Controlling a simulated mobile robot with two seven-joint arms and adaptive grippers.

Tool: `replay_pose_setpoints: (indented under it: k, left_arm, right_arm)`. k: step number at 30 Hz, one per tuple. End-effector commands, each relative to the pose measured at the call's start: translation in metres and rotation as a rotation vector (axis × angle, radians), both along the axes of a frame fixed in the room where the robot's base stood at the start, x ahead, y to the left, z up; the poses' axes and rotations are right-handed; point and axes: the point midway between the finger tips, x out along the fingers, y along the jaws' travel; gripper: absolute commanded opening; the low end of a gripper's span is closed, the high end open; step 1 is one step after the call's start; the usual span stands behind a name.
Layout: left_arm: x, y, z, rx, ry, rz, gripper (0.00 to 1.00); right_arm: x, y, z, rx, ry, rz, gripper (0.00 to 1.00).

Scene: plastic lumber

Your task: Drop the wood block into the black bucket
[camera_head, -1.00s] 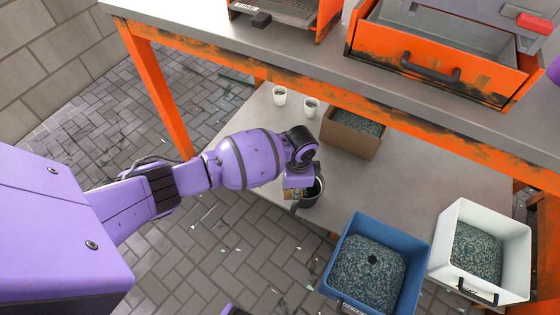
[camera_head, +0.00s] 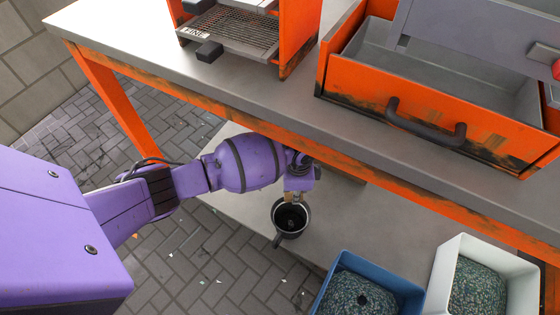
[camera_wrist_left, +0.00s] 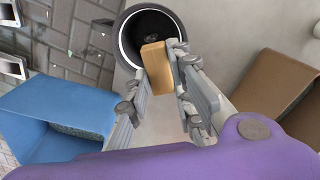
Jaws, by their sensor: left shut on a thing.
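The black bucket (camera_head: 291,218) stands on the grey lower shelf near its edge, its open top facing up and its inside dark. It also shows at the top of the left wrist view (camera_wrist_left: 136,22). My left gripper (camera_head: 293,196) is at the bucket's far rim in the head view. It is shut on the wood block (camera_wrist_left: 157,67), a small tan piece between the fingertips. In the left wrist view the block overlaps the bucket's rim and part of its opening; I cannot tell its height above the rim. My right gripper is not in view.
A blue bin (camera_head: 410,291) and a white bin (camera_head: 525,272), both with granules, stand at lower right. A brown cardboard box (camera_wrist_left: 262,75) is near the gripper. The orange-edged bench top (camera_head: 330,115) overhangs the shelf, close to my left arm.

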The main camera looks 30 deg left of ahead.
Motion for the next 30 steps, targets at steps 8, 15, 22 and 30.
replay_pose_setpoints:
  k: [8, 15, 22, 30]
  left_arm:
    - [0.002, 0.000, -0.033, 0.000, -0.002, 0.000, 0.08]
    - [0.003, 0.000, -0.033, 0.001, -0.005, 0.000, 0.08]
    - [0.003, 0.000, -0.033, -0.001, -0.005, 0.000, 0.41]
    - [0.003, -0.001, -0.033, -0.001, -0.005, 0.000, 0.43]
  right_arm:
    - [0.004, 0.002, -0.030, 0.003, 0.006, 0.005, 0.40]
    - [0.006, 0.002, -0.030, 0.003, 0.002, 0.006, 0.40]
    - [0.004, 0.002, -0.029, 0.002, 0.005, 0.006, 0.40]
    - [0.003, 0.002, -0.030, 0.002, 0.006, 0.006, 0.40]
